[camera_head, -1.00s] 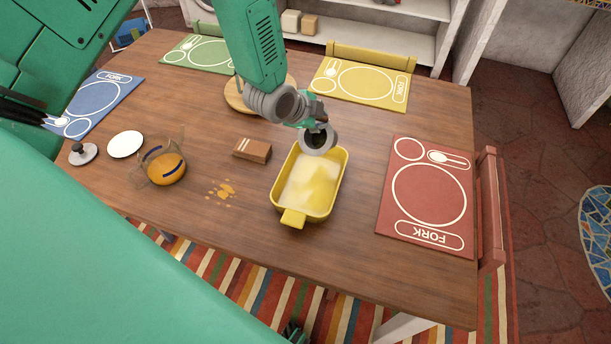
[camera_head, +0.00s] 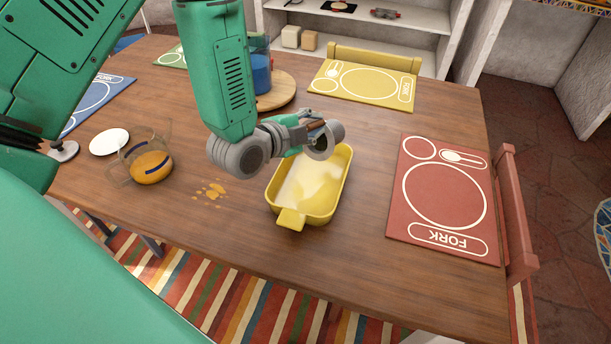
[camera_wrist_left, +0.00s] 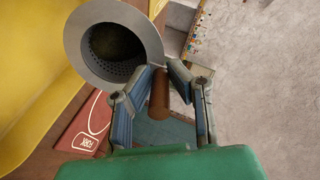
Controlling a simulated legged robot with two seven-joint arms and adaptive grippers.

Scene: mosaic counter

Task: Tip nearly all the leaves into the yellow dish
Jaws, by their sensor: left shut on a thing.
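My left gripper (camera_head: 303,132) is shut on the brown handle (camera_wrist_left: 159,95) of a grey metal strainer (camera_head: 324,144). In the head view the strainer is over the far end of the yellow dish (camera_head: 341,190), tipped on its side. The left wrist view shows the strainer's round rim (camera_wrist_left: 77,50), perforated inner wall and a dark greenish mass, likely the leaves, deep inside. The dish has pale, whitish patches on its floor; I see no clear leaves there. The dish's far end is partly hidden by the strainer. My right gripper is not in view.
A glass pot with orange liquid (camera_head: 151,166) stands at the left, near a white disc (camera_head: 109,142). Orange spots (camera_head: 212,192) mark the table left of the dish. A red placemat (camera_head: 444,200) lies to the right. A round wooden board (camera_head: 277,95) is behind my arm.

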